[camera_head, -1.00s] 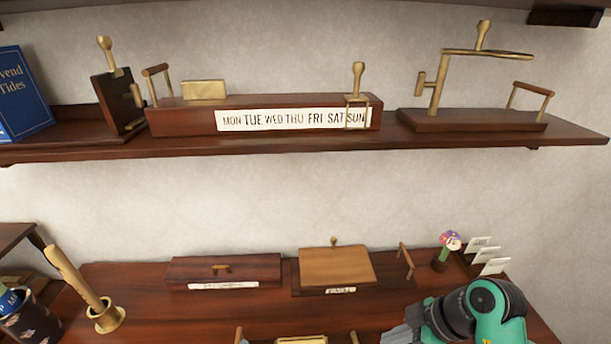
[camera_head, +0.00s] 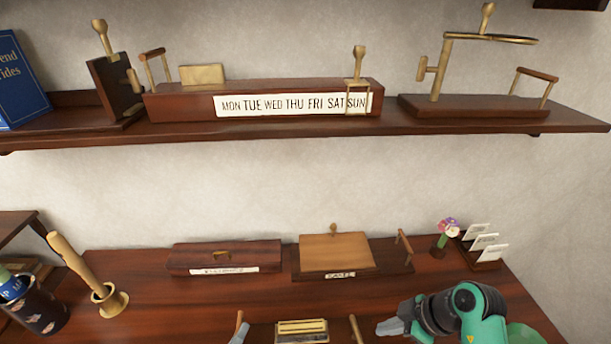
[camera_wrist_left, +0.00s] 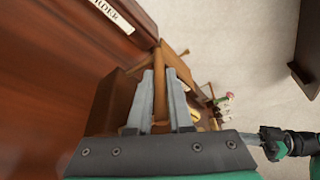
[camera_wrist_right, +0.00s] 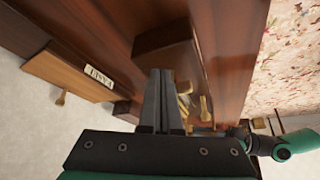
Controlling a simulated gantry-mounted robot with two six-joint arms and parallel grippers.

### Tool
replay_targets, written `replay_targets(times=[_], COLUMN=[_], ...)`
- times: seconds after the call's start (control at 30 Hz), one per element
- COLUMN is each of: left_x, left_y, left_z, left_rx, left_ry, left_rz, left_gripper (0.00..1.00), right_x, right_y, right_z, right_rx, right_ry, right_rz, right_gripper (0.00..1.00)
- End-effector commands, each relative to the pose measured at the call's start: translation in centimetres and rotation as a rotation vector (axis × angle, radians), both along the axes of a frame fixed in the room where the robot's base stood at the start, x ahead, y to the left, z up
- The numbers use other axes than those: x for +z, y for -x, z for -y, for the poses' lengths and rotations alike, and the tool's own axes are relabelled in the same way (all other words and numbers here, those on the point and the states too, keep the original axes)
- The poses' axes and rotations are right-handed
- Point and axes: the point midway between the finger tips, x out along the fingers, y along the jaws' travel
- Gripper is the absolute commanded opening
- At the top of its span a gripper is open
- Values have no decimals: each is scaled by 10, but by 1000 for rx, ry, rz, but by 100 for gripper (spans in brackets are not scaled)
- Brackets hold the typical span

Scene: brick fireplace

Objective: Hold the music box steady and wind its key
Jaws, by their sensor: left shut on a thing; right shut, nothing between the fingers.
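The music box shows at the bottom edge of the head view, mostly cut off, with a ribbed brass part (camera_head: 302,330) between two upright posts. My left gripper (camera_head: 238,338) is at its left side, shut on a wooden handle (camera_wrist_left: 170,60) in the left wrist view. The dark wooden body (camera_wrist_left: 116,100) is beside those fingers. My right gripper (camera_head: 388,328) is shut and empty, right of the right post (camera_head: 356,330). In the right wrist view its fingers (camera_wrist_right: 161,75) point over the dark body (camera_wrist_right: 165,38), near brass parts (camera_wrist_right: 186,92). I cannot tell which part is the key.
Behind stand a long dark box (camera_head: 224,257) and a lidded box (camera_head: 336,252) with a post. A brass holder (camera_head: 112,300) and dark cup (camera_head: 38,308) are left; a flower vase (camera_head: 440,246) and cards (camera_head: 485,240) right. A loaded shelf (camera_head: 300,131) hangs above.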

Motion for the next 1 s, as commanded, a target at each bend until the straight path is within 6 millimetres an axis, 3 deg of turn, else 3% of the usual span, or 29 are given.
replay_targets(times=[1.0], left_x=[0], left_y=[0], left_z=[0], left_rx=[0], left_ry=[0], left_rz=[1], left_gripper=[0], right_x=[0], right_y=[0], right_z=[-9], right_rx=[1], right_ry=[0], right_rz=[0], right_gripper=[0])
